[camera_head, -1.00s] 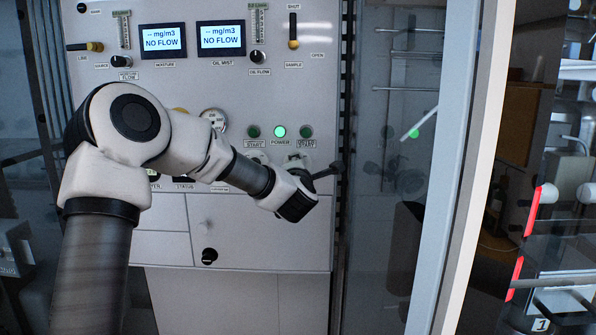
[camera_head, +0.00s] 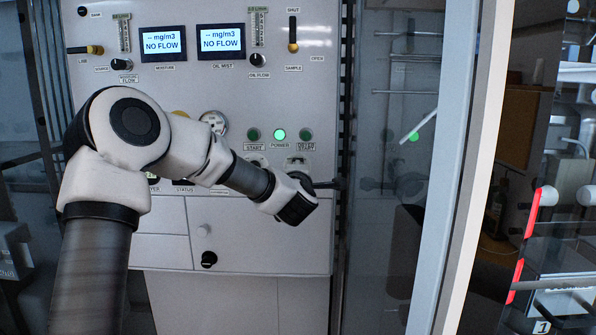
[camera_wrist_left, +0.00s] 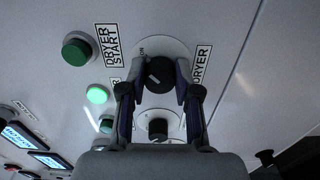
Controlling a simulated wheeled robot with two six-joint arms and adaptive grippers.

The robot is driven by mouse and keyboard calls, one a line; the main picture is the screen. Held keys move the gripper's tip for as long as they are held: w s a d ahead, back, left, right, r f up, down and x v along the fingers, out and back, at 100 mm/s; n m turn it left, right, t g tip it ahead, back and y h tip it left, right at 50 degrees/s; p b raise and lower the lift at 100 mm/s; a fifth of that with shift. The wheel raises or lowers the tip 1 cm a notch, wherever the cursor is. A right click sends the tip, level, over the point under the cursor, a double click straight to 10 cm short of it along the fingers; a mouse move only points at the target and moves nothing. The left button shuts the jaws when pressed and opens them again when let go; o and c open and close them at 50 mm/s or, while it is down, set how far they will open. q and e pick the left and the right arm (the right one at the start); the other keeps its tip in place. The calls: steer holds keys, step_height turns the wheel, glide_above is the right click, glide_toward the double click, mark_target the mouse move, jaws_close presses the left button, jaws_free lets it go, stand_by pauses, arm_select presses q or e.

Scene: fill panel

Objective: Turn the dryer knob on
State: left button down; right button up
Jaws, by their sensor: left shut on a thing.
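In the left wrist view the black dryer knob (camera_wrist_left: 159,74) sits on a pale round plate beside a DRYER label (camera_wrist_left: 201,65). An ON mark stands at the plate's upper left. A light line on the knob face lies toward its left side. My left gripper (camera_wrist_left: 161,83) is shut on the knob, one finger on each side. In the head view the knob is hidden behind my left wrist. Part of my gripper (camera_head: 327,184) sticks out to the right of the wrist there. My right gripper is not in view.
A second black knob (camera_wrist_left: 158,128) sits between my fingers' bases, below the dryer knob. The green dryer start button (camera_wrist_left: 77,50) and a lit green power light (camera_wrist_left: 97,94) are to the left. A glass door edge (camera_head: 450,170) stands right of the panel (camera_head: 265,235).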

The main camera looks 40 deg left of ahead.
arm_select(q)
steer(key=c, duration=0.8)
jaws_free()
steer(key=v, duration=1.2)
steer(key=shift+w, duration=0.1)
